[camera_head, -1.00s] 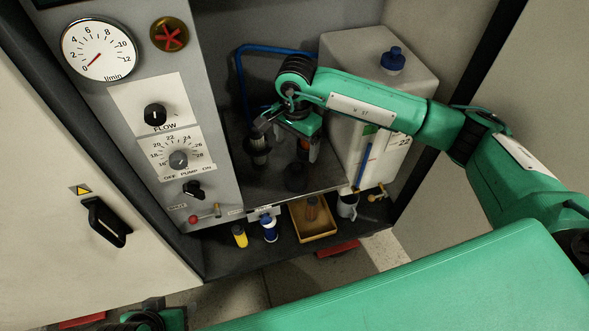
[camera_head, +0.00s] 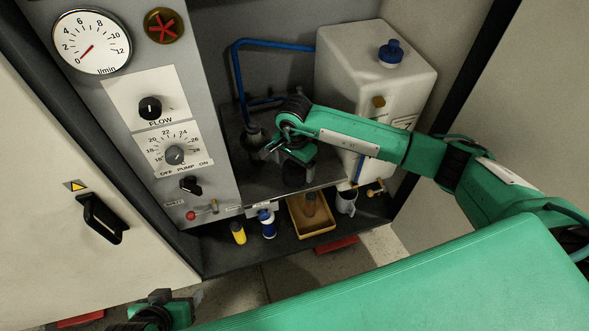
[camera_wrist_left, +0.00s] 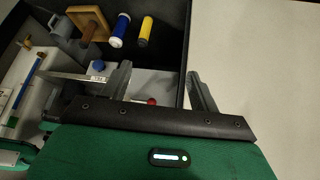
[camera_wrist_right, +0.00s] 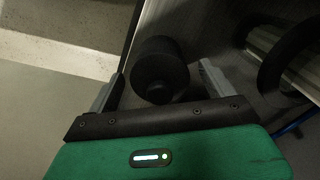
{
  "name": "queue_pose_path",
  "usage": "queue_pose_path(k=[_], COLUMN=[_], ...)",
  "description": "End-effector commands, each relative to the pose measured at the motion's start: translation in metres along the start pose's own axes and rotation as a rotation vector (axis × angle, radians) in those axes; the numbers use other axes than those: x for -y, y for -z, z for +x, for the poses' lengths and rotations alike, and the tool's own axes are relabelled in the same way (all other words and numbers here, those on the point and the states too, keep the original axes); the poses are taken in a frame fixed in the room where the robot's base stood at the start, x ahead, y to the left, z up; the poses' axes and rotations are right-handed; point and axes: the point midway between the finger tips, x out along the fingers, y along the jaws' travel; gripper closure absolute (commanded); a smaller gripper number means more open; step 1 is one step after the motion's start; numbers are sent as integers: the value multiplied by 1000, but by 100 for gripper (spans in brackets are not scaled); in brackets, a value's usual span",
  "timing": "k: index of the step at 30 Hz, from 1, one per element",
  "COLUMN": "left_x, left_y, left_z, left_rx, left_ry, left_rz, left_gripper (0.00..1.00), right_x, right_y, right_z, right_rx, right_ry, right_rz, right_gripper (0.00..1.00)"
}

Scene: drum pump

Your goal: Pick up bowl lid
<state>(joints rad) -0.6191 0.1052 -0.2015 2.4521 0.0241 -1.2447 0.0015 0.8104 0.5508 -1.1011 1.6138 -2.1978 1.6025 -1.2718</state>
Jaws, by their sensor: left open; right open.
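A dark round piece with a small knob (camera_wrist_right: 160,72) shows in the right wrist view between my fingers. It looks like the bowl lid, but the dim picture does not make this certain. My right gripper (camera_wrist_right: 157,85) is open around it, with a gap at each finger and no visible contact. In the head view my right gripper (camera_head: 288,160) is low over the dark shelf (camera_head: 262,182) in the cabinet and hides most of what is under it. My left gripper (camera_wrist_left: 160,82) is open and empty; in the head view its arm shows at the bottom left.
A white canister (camera_head: 365,90) with a blue cap stands right of my right gripper. Below the shelf are a yellow bottle (camera_head: 238,233), a blue-white bottle (camera_head: 267,225), a wooden tray (camera_head: 312,230) and a grey mug (camera_head: 346,203). The control panel (camera_head: 150,100) borders the left.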

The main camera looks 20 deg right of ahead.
Motion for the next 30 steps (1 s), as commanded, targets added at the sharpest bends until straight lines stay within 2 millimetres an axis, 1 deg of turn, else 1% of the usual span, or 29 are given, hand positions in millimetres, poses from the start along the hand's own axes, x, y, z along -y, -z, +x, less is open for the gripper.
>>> queue_pose_path(k=[4, 5, 9, 11, 13, 14, 20, 25, 30], left_x=[-2, -2, -2, -1, -1, 0, 1, 4, 12], left_y=[-1, -1, -3, -4, -4, -4, -4, -6, -9], left_z=[0, 0, 0, 0, 0, 0, -1, -4, -16], left_rx=[1, 2, 7, 9, 10, 10, 12, 33, 97], left_ry=[-4, -4, -4, -3, -1, -1, 3, 9, 33], left_rz=[2, 2, 1, 1, 0, 0, -1, -2, -11], left_gripper=[38, 38, 38, 38, 38, 38, 38, 38, 38], right_x=[0, 0, 0, 0, 0, 0, 0, 1, 1], right_y=[0, 0, 0, 0, 0, 0, 0, 1, 4], right_z=[-1, -1, -1, -1, -1, -1, -2, -7, -18], right_rx=[0, 0, 0, 0, 0, 0, 0, 0, -1], right_ry=[1, 1, 0, 0, 1, 0, 0, 1, 1], right_rz=[0, 0, 0, 0, 0, 0, 0, 1, 4], right_gripper=[14, 18, 46, 58, 59, 62, 63, 63, 63])
